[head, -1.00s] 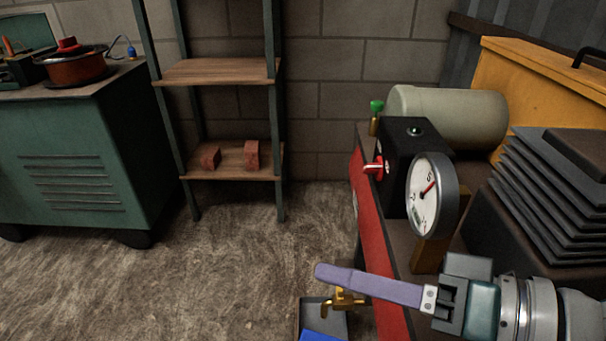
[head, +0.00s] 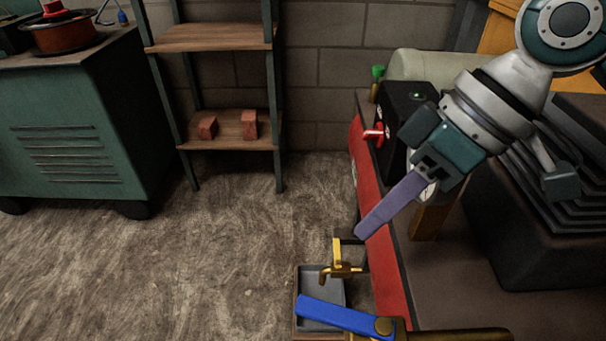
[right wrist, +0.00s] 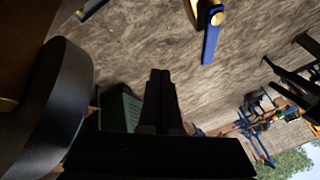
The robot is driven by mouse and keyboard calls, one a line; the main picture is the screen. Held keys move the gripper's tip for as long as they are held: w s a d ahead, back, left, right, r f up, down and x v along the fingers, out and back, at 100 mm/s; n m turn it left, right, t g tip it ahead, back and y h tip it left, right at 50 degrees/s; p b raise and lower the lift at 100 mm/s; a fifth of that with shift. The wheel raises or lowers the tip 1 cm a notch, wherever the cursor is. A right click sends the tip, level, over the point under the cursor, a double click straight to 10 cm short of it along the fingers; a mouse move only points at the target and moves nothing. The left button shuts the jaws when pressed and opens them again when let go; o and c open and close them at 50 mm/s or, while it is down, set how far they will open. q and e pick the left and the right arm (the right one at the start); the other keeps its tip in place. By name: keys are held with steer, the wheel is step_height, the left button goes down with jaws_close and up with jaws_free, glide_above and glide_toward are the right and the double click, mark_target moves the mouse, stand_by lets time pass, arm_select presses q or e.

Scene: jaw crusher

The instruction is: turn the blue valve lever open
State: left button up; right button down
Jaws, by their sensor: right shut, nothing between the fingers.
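The blue valve lever (head: 335,313) lies near the bottom of the head view, running from upper left to a brass pivot (head: 384,327) at its right end, on a brass pipe. It also shows at the top of the right wrist view (right wrist: 211,42). My right gripper (head: 363,232) has long purple fingers, shut and empty. They point down and left, above the lever and apart from it, beside the red edge of the machine. The shut fingers show dark in the right wrist view (right wrist: 160,73). My left gripper is not in view.
A small brass tap (head: 342,271) sits just above the lever, over a grey tray (head: 309,283). A red frame side (head: 386,265) runs along the machine. A red-handled valve (head: 373,134) and a black box (head: 394,105) are behind my gripper.

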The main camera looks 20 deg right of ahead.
mark_target(344, 318)
arm_select(q)
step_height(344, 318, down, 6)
steer(key=b, duration=0.4)
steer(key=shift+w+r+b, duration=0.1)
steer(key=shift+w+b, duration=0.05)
steer(key=shift+b, duration=0.15)
arm_select(e)
steer(key=s+a+f+n+g+y, duration=0.1)
steer(key=s+a+f+n+g, duration=0.2)
steer(key=a+n, duration=0.1)
steer(key=shift+s+a+f+n+y, duration=0.2)
steer(key=shift+s+a+n+y, duration=0.1)
steer(key=shift+n, duration=0.3)
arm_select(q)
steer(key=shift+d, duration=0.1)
arm_select(e)
steer(key=shift+d, duration=0.1)
